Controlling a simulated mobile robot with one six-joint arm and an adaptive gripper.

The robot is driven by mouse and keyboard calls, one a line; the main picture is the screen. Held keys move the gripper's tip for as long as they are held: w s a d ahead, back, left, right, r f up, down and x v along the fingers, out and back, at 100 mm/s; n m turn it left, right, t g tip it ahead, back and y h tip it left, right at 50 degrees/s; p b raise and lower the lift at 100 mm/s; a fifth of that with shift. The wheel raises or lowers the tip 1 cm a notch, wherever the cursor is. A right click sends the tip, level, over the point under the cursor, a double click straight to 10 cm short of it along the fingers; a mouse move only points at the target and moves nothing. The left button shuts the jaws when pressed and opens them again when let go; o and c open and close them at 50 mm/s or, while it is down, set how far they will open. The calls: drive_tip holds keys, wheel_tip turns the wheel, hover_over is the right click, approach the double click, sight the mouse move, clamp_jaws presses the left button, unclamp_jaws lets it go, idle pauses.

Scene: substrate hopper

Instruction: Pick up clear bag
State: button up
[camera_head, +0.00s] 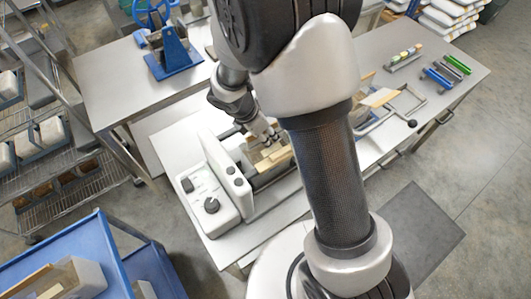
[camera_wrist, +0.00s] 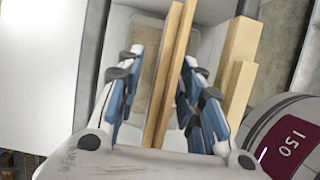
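My gripper (camera_head: 268,137) is over the white machine on the middle bench. In the wrist view its two blue-padded fingers (camera_wrist: 160,88) are apart. Two long wooden strips (camera_wrist: 171,70) run between the fingers, with gaps showing on both sides. A pale, see-through bag-like thing with tan contents (camera_wrist: 147,58) lies beneath and beside the strips; it seems to be the clear bag, partly hidden by the fingers and strips. In the head view, pale wood and bag parts (camera_head: 273,157) show beside the gripper, and my arm hides much of the area.
The white machine (camera_head: 212,203) has a knob and a tall wall close to the gripper. More wooden blocks (camera_wrist: 239,60) stand right of the fingers. A blue press (camera_head: 173,53) stands on the back bench.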

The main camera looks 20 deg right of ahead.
drive_tip(key=shift+c, duration=0.5)
drive_tip(key=shift+s, duration=0.1)
clamp_jaws()
